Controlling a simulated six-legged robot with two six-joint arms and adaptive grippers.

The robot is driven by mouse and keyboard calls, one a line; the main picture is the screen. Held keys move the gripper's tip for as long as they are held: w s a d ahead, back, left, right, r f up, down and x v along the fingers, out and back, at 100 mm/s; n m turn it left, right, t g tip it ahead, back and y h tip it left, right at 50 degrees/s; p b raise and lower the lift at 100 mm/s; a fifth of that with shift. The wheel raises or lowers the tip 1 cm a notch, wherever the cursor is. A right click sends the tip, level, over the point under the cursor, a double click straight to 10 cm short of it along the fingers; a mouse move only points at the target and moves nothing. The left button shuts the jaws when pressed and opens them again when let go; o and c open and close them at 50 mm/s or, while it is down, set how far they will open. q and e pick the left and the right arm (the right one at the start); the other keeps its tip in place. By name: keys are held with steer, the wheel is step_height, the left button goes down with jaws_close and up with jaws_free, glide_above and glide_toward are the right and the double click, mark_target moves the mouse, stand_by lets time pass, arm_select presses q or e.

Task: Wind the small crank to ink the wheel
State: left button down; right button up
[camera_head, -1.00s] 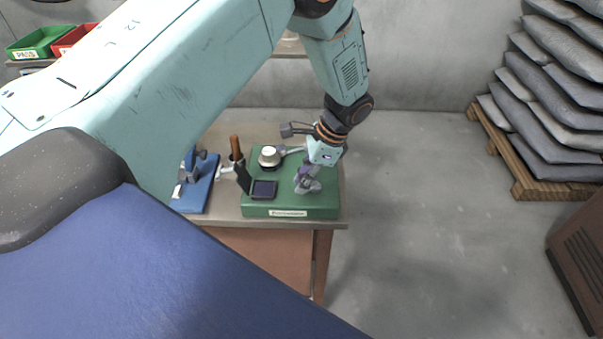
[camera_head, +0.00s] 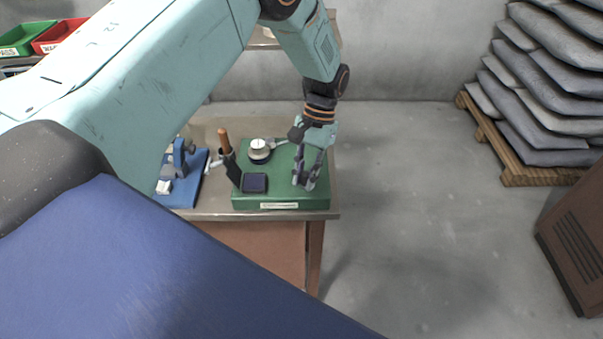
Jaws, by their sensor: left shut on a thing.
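The green base (camera_head: 280,204) with a pale label stands on the table, with a silver round wheel (camera_head: 260,149) at its back and a dark square pad (camera_head: 254,183) at its front left. My left gripper (camera_head: 308,181) comes down over the right part of the base. Its grey fingers point downward and are shut on a small part there, seemingly the small crank, which the fingers and wrist mostly hide. A metal arm runs from the wheel toward my wrist, its far end partly hidden. My right gripper is not in view.
Green (camera_head: 25,38) and red (camera_head: 57,36) bins are at the far left. Stacked grey sacks on a pallet (camera_head: 535,176) stand at the right. The floor between is clear.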

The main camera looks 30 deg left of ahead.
arm_select(q)
steer(key=shift+w+d+r+n+h, duration=0.15)
steer(key=shift+w+n+h, duration=0.1)
steer(key=shift+n, duration=0.35)
steer(key=shift+w+d+r+n+h, duration=0.1)
steer(key=shift+w+n+h, duration=0.1)
steer(key=shift+n, duration=0.4)
steer(key=c, duration=1.6)
jaws_free()
steer(key=o, duration=0.4)
steer(key=shift+s+f, duration=0.1)
steer(key=shift+f, duration=0.1)
steer(key=shift+d, duration=0.1)
steer(key=v, duration=1.2)
steer(key=shift+s, duration=0.2)
